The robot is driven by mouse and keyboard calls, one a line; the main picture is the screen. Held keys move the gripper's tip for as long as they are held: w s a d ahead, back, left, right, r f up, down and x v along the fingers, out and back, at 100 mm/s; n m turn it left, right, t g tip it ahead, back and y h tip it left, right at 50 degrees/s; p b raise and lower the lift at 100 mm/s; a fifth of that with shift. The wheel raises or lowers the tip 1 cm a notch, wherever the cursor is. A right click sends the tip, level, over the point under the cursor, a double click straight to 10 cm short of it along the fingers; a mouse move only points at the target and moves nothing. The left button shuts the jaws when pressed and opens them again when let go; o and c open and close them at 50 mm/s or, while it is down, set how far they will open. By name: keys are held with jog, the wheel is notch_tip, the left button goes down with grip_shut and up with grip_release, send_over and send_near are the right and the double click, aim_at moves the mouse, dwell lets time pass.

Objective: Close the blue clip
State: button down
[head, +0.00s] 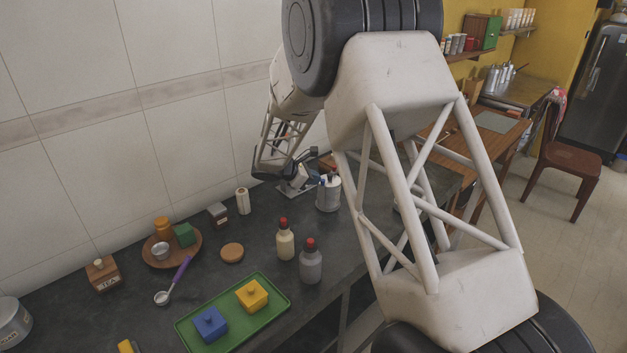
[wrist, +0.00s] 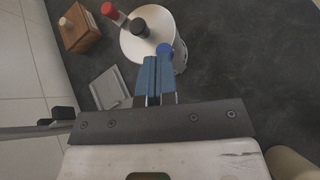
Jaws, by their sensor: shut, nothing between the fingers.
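A steel canister (head: 328,195) stands upright at the far end of the dark counter. In the wrist view, its pale round lid (wrist: 150,42) has a black knob (wrist: 140,27) and a red-ended part (wrist: 108,10) at its edge. The blue clip (wrist: 164,49) shows as a small round blue end at the near rim. I cannot tell how far it is swung. My gripper (wrist: 157,62) is shut and empty, its blue fingertips right beside the clip; contact is unclear. In the head view, my gripper (head: 316,183) is at the canister's left side.
A wooden box (wrist: 82,30) and a flat grey plate (wrist: 110,88) lie left of the canister. Two red-capped bottles (head: 285,240) and a green tray (head: 276,287) stand nearer on the counter. Tiled wall runs along the left; the counter right of the canister is clear in the wrist view.

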jog(key=shift+r, duration=0.5)
jog(key=shift+a, duration=0.1)
jog(key=a+f+v, duration=0.1)
jog(key=v, duration=1.2)
jog(key=shift+f, duration=0.2)
jog(key=shift+w, duration=0.1)
